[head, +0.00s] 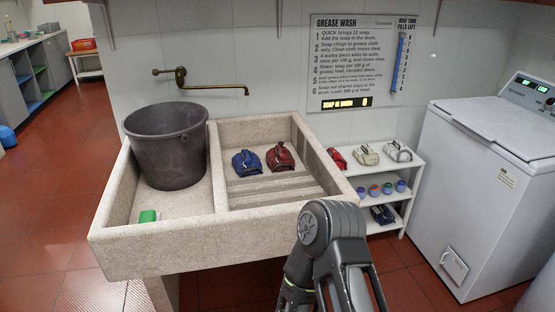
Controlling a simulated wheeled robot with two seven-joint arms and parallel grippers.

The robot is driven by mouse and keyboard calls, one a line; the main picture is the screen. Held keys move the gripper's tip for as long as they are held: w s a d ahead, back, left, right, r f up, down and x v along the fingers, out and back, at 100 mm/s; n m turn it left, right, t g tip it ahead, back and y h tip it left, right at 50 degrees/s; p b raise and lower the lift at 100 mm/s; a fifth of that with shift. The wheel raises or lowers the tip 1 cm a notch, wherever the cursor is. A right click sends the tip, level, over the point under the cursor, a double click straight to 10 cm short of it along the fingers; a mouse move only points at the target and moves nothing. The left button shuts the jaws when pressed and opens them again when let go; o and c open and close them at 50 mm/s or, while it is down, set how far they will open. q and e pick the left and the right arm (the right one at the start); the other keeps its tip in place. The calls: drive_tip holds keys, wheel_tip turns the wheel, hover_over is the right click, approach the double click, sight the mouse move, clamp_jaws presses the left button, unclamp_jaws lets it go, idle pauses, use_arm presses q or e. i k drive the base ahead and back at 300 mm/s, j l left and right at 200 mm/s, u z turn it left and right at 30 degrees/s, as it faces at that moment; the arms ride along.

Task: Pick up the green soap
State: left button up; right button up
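The green soap (148,216) is a small green block. It lies in the left basin of the stone washboard sink (190,249), near the front edge, in front of the dark bucket (166,150). Nothing is touching it from above. One of my arms shows at the bottom centre, in front of the sink's right front corner, well to the right of the soap. Only its grey links and a joint show; no fingertips are visible. My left gripper and my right gripper are both out of view.
A blue bundle (246,162) and a red bundle (280,157) lie in the ribbed right basin. A brass tap (205,85) sticks out above the sink. A white shelf (401,171) with small items and a white machine (485,190) stand to the right.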

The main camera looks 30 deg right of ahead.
sight(146, 216)
drive_tip(key=i+j+u, duration=0.75)
drive_tip(key=i+j, duration=0.1)
drive_tip(key=j, duration=0.05)
